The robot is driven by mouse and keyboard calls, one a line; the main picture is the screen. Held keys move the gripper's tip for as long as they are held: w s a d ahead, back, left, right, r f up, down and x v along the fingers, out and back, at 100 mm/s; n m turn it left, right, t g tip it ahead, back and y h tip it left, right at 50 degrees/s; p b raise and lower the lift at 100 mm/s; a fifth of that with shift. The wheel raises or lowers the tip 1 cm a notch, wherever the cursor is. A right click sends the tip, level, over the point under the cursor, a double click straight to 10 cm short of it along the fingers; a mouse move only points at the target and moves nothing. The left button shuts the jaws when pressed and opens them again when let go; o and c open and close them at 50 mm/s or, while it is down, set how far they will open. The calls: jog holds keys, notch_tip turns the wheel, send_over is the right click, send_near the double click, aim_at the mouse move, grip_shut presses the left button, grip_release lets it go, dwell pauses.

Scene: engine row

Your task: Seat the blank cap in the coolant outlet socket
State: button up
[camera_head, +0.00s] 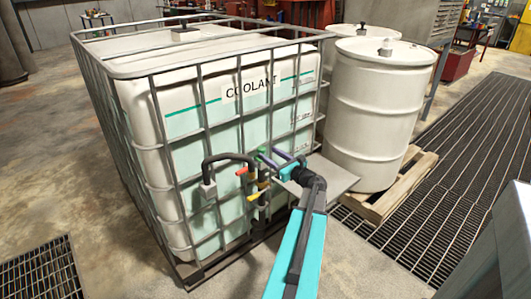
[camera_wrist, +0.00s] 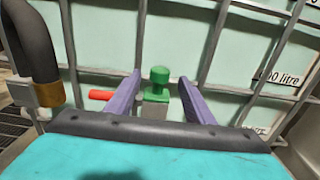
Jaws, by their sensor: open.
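My gripper (camera_head: 266,152) is open, its two purple fingers pointing at the front of the coolant tank (camera_head: 180,125). A green round-topped piece (camera_wrist: 159,76) stands on a grey block (camera_wrist: 154,108) in the wrist view, between the fingers with gaps on both sides. It may be the blank cap, but I cannot tell for sure. In the head view a small green spot (camera_head: 261,149) shows at the fingertips. A red handle (camera_head: 241,171) sits just left of the grey block. I cannot make out the outlet socket's opening.
A black hose (camera_head: 230,156) arches left of the fingers, with an orange collar (camera_wrist: 49,94) in the wrist view. The tank's metal cage bars stand close behind. A grey shelf plate (camera_head: 335,178) and white drums (camera_head: 375,120) on a pallet are to the right.

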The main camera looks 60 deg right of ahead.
jog(key=v, duration=0.8)
dwell(0.9)
